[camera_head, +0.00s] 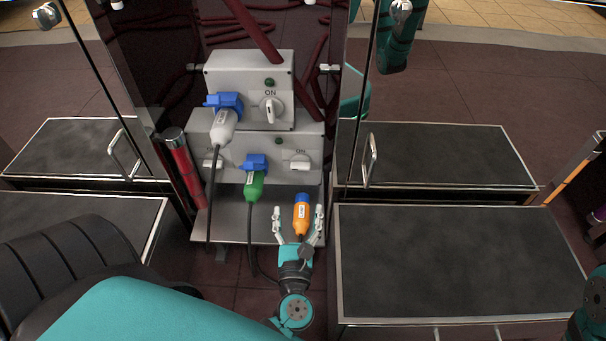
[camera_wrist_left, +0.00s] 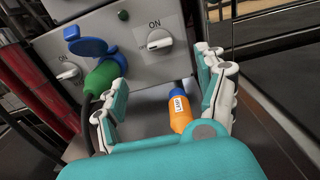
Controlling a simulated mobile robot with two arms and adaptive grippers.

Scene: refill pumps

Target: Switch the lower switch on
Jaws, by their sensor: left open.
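The lower grey box (camera_head: 285,142) carries a white rotary switch (camera_head: 300,161) under an "ON" label at its right. That knob's handle lies about sideways; it also shows in the left wrist view (camera_wrist_left: 159,41). A second white switch (camera_head: 212,161) sits at the box's left, partly hidden by a cable. My left gripper (camera_head: 298,210) is open, below and in front of the right switch and apart from it. An orange plug (camera_head: 302,216) shows between its spread fingers; I cannot tell if they touch it. My right gripper is not in view.
A green plug (camera_head: 255,185) sits in a blue socket on the lower box. The upper grey box (camera_head: 248,77) has its own switch (camera_head: 271,109) and a grey plug (camera_head: 223,126). A red cylinder (camera_head: 181,165) stands left. Dark-topped cabinets (camera_head: 455,262) flank the bay.

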